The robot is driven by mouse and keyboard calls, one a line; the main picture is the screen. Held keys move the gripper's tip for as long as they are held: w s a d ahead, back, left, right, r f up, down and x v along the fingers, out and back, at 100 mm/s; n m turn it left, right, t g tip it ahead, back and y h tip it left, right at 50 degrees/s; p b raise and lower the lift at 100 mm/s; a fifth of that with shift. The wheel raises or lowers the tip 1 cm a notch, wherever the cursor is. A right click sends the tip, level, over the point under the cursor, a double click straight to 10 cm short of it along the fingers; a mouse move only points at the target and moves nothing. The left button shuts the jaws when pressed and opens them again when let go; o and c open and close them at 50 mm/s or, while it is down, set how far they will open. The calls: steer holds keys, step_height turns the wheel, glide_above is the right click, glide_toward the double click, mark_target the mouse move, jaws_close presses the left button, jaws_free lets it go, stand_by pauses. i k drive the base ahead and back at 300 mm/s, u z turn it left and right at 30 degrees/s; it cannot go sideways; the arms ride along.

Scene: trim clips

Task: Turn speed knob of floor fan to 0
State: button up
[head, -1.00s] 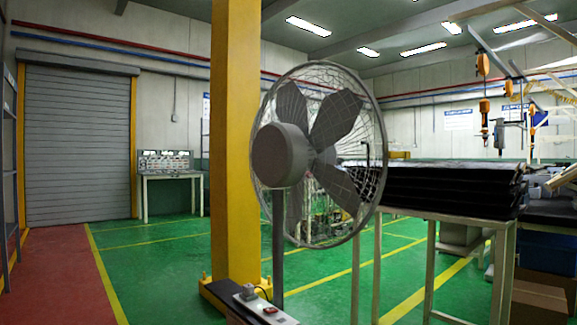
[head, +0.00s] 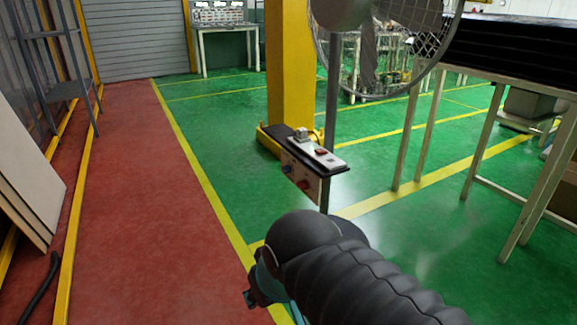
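The floor fan (head: 398,45) stands at the upper right, its cage cut off by the top edge in the head view. Its grey pole (head: 331,100) runs down behind a control box (head: 312,160). The box has a dark top plate with a red part (head: 321,151) and a small grey part on it. Its light front face carries a red knob (head: 304,184) and a dark bluish knob (head: 287,168). I cannot tell which is the speed knob or read any marks. My gripper (head: 262,288) is below and in front of the box, apart from it, mostly hidden by my arm.
A yellow column (head: 288,70) stands just behind the box. A white-legged table (head: 440,75) with dark stacked sheets is at right. Boards (head: 28,170) lean at left beside a grey shelf (head: 65,88). The red walkway (head: 140,200) and green floor ahead are mostly clear.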

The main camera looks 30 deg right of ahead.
mark_target(286, 168)
steer(key=u, duration=0.1)
steer(key=k, duration=0.4)
steer(key=z, duration=0.85)
steer(key=i, duration=1.05)
steer(key=u, duration=0.7)
